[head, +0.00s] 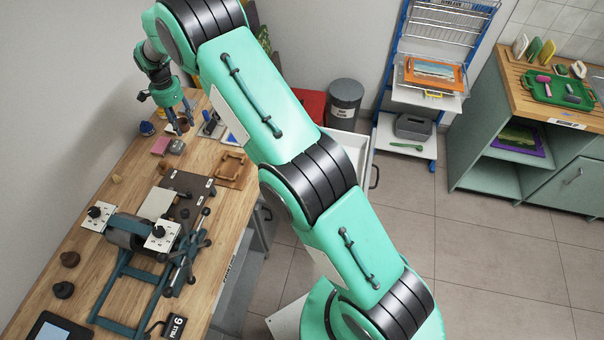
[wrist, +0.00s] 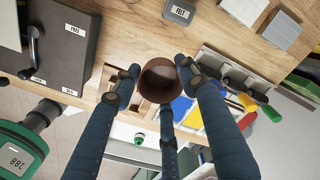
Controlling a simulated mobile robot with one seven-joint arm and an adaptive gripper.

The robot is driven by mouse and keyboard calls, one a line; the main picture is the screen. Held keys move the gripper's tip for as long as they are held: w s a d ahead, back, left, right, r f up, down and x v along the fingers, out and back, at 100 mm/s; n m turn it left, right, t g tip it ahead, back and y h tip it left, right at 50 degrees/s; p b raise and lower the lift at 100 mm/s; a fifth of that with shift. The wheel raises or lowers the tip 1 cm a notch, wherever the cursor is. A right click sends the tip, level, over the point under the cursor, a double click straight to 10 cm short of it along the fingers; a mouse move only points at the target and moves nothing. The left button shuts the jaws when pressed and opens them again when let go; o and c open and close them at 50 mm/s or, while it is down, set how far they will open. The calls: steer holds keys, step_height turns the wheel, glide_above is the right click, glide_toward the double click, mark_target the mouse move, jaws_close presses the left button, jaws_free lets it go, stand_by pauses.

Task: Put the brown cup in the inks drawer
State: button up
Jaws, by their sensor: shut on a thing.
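The brown cup (wrist: 160,84) is held between the blue fingers of my gripper (wrist: 158,76), with its round opening facing the wrist camera. In the head view my gripper (head: 181,120) is at the far end of the wooden bench, with the cup (head: 183,125) small between its fingers. I cannot tell the gap between the cup and the bench. An open white drawer (head: 348,146) shows to the right of the bench, partly behind my arm. Its label is not readable, so I cannot tell if it is the inks drawer.
A press (head: 135,240) and several small items fill the wooden bench (head: 55,290). A grey bin (head: 345,98) stands behind the open drawer. A blue rack (head: 405,100) and a green cabinet (head: 500,180) stand farther right. The tiled floor between is clear.

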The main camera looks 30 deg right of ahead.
steer(key=s+d+m+b, duration=0.2)
steer(key=s+d, duration=0.1)
steer(key=d, duration=1.6)
steer(key=s+d+m+b, duration=0.3)
steer(key=d, duration=1.6)
steer(key=s+d+m+b, duration=0.2)
steer(key=s+d, duration=0.8)
steer(key=d, duration=0.4)
steer(key=s+d+m+b, duration=0.2)
steer(key=s+d, duration=0.7)
steer(key=d, duration=0.5)
step_height(320, 180, down, 22)
steer(key=shift+s+a, duration=0.2)
steer(key=shift+f+b, duration=0.45)
steer(key=shift+f, duration=2.6)
